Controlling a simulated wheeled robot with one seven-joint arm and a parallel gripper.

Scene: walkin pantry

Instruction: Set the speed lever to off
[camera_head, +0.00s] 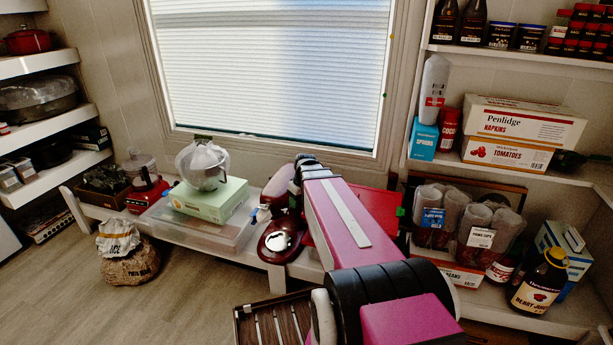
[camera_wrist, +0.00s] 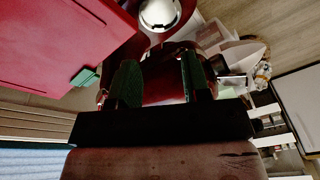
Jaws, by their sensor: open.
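A red stand mixer with a shiny metal bowl (camera_head: 281,241) stands on the low bench below the window. Its rounded head (camera_head: 277,186) shows just left of the far end of my arm. In the wrist view the bowl (camera_wrist: 159,13) is at the top, and dark red mixer body (camera_wrist: 165,85) shows between my fingers. My gripper (camera_wrist: 159,62) is open, its two dark greenish fingers apart, close over the mixer. I cannot tell whether they touch it. I cannot make out the speed lever in either view. In the head view my arm hides the gripper and part of the mixer.
A red box (camera_wrist: 50,40) with a green tag (camera_wrist: 85,77) lies close beside the mixer. Left on the bench, a green-white box (camera_head: 215,203) sits on a clear container. Shelves with bottles and boxes stand at right.

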